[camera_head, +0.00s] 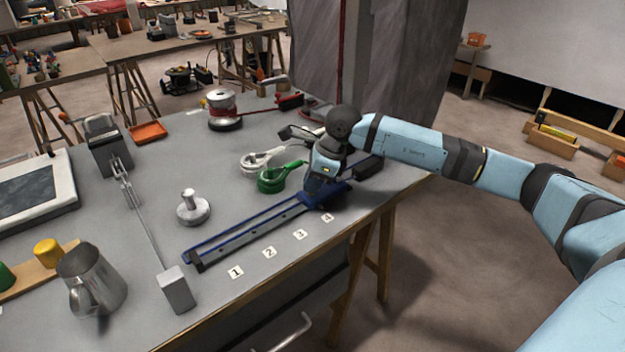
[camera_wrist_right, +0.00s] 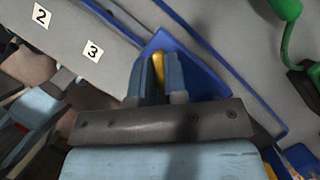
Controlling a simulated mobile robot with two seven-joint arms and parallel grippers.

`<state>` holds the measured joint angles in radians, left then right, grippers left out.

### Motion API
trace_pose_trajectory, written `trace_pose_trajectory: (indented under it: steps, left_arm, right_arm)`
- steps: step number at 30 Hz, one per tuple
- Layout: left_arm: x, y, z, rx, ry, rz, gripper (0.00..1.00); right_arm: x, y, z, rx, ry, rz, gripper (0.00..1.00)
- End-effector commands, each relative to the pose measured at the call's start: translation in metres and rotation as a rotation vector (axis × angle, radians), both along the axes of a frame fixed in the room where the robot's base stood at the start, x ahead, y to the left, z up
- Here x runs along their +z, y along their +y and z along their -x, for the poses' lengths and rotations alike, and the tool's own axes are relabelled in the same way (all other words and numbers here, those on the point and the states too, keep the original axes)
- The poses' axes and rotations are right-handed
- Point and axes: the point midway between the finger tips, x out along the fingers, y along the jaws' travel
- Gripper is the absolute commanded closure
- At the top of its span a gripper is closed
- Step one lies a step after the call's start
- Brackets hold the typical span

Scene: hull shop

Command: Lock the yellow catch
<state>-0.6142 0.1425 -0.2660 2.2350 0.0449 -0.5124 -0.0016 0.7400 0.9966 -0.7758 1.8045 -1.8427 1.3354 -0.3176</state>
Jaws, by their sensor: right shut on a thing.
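The yellow catch (camera_wrist_right: 159,68) shows as a narrow yellow piece between the two fingers of my right gripper (camera_wrist_right: 158,72) in the right wrist view. The fingers are shut on it. A blue plate lies just under and around the fingertips. In the head view my right gripper (camera_head: 318,186) is at the right end of a long blue-edged rail (camera_head: 250,228), over its blue end piece (camera_head: 335,190). The catch is hidden there by the gripper. My left gripper is not in view.
Number cards (camera_head: 236,272) lie along the rail's near side. Green (camera_head: 272,180) and white (camera_head: 256,161) clamp-like tools lie close behind the gripper. A round metal weight (camera_head: 193,208) with a knob, a metal jug (camera_head: 92,280) and a grey block (camera_head: 176,290) stand to the left.

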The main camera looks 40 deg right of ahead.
Motion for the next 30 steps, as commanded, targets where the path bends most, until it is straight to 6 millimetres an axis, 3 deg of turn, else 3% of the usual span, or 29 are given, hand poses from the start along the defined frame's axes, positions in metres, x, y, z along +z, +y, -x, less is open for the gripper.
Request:
trace_pose_trajectory:
  steps: [18, 30]
  left_arm:
    - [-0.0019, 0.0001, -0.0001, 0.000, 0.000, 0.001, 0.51]
    - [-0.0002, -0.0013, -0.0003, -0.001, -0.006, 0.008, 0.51]
  right_arm:
    - [-0.0001, 0.0020, 0.0011, -0.567, -0.001, 0.001, 1.00]
    - [0.0003, 0.0027, 0.0012, -0.798, 0.000, 0.000, 1.00]
